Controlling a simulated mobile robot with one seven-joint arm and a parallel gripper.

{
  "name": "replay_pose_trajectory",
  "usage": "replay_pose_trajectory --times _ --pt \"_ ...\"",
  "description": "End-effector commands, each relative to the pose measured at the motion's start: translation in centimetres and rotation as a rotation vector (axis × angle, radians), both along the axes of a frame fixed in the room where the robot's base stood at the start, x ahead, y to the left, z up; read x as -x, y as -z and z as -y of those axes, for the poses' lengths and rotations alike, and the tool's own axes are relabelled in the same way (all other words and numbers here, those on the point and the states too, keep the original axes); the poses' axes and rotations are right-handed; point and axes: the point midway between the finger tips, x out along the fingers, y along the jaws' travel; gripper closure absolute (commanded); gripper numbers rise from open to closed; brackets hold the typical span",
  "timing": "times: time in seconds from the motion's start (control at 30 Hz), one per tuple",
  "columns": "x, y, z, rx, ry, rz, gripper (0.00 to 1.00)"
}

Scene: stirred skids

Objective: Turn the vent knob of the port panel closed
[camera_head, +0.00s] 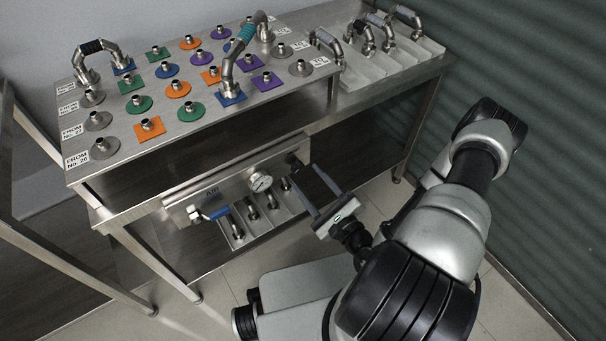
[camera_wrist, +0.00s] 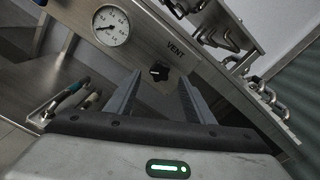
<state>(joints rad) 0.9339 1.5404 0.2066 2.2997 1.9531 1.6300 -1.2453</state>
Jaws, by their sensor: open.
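The vent knob (camera_wrist: 158,71) is a small black knob on the steel port panel (camera_wrist: 190,90), under the label "VENT" in the wrist view. My gripper (camera_wrist: 160,85) is open, with one finger on each side of the knob in that view. I cannot tell whether the fingers touch the panel or how far they are from the knob. In the head view, my gripper (camera_head: 312,188) is at the right end of the port panel (camera_head: 225,188) and the knob is mostly hidden behind it.
A pressure gauge (camera_head: 261,181) and a blue-handled air valve (camera_head: 212,213) are on the panel. The table above (camera_head: 190,150) carries colored ports and hoses. A tray with metal fittings (camera_head: 238,240) sits on the lower shelf. The floor in front is clear.

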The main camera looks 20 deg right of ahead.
Motion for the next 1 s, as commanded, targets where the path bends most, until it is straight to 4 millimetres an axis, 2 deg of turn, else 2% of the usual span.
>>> replay_pose_trajectory --times 0.1,0.23,0.6,0.83,1.0 --pt "-1.8 0.0 -0.6 0.001 -0.001 0.002 0.52" --pt "-2.9 0.0 -1.0 0.0 -0.001 0.001 0.52" --pt "-3.4 0.0 -1.1 -0.001 0.0 0.0 0.52" --pt "-3.4 0.0 -1.1 0.0 0.0 0.0 0.91" --pt "-3.4 -0.1 -1.1 -0.006 0.0 -0.002 0.93"
